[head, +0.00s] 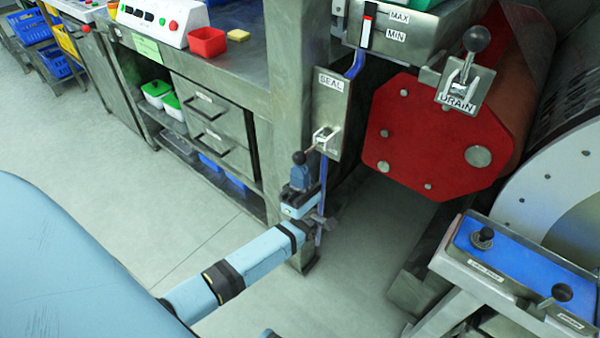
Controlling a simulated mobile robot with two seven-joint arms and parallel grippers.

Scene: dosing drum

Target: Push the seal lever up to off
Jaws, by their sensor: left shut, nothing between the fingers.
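The seal lever has a dark ball knob (298,157) on a thin rod that sticks out to the left and slightly down from its pivot bracket. The bracket sits low on the metal plate labelled SEAL (331,105), fixed beside the bench post. My left gripper (302,176) is shut and empty. Its fingers point up just below the knob; I cannot tell whether they touch it. My left arm reaches in from the lower left. My right gripper is not in view.
A DRAIN lever (477,40) and a red drum end (425,140) stand to the right. The bench (225,65) with drawers is behind left, holding a red bin (207,42). A blue control panel (515,265) is at lower right. Bare floor lies left of the arm.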

